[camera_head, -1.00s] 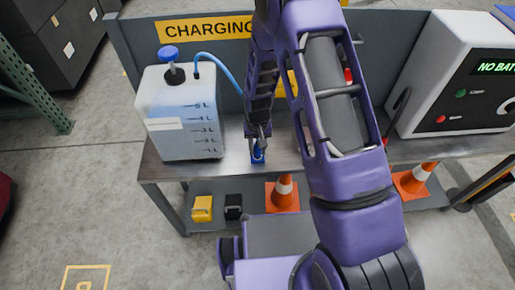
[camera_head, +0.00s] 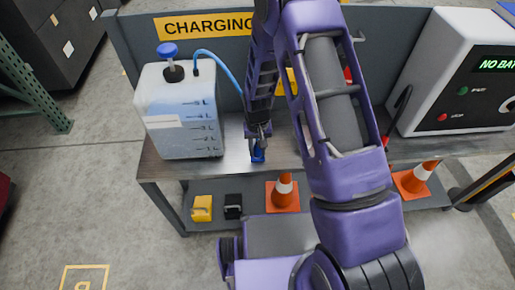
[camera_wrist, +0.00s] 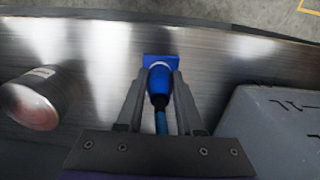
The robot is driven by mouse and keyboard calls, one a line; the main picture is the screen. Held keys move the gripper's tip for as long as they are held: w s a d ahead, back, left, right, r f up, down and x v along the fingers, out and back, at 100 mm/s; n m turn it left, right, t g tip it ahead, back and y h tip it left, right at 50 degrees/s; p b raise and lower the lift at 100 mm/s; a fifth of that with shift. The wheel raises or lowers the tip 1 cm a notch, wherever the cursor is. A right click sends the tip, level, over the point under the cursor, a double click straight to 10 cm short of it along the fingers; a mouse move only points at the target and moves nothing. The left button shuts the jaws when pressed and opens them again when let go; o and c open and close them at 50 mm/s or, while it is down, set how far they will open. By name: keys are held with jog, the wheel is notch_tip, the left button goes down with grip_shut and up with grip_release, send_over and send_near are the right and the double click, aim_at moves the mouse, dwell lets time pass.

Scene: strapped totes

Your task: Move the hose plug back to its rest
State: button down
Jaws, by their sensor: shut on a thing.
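The hose plug (camera_wrist: 160,80) is blue with a black collar, and its blue hose (camera_head: 222,66) runs from the cap of the translucent tank (camera_head: 180,115). My gripper (camera_wrist: 160,78) is shut on the plug, one finger on each side. In the head view my gripper (camera_head: 258,145) is low over the front part of the metal bench, right of the tank. A small blue rest (camera_wrist: 160,61) shows just beyond the plug's tip; it also shows in the head view (camera_head: 258,156). I cannot tell whether the plug is seated in it. My arm hides the bench behind.
A metal canister (camera_wrist: 35,98) stands on the bench (camera_wrist: 100,55) at left in the wrist view. The white charger box (camera_head: 450,80) stands at right. Orange cones (camera_head: 283,192) and small yellow and black blocks (camera_head: 202,208) sit on the lower shelf.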

jog(key=shift+c, duration=2.3)
grip_release()
notch_tip(320, 180, up, 17)
jog(key=p, duration=0.2)
jog(key=shift+r, duration=0.15)
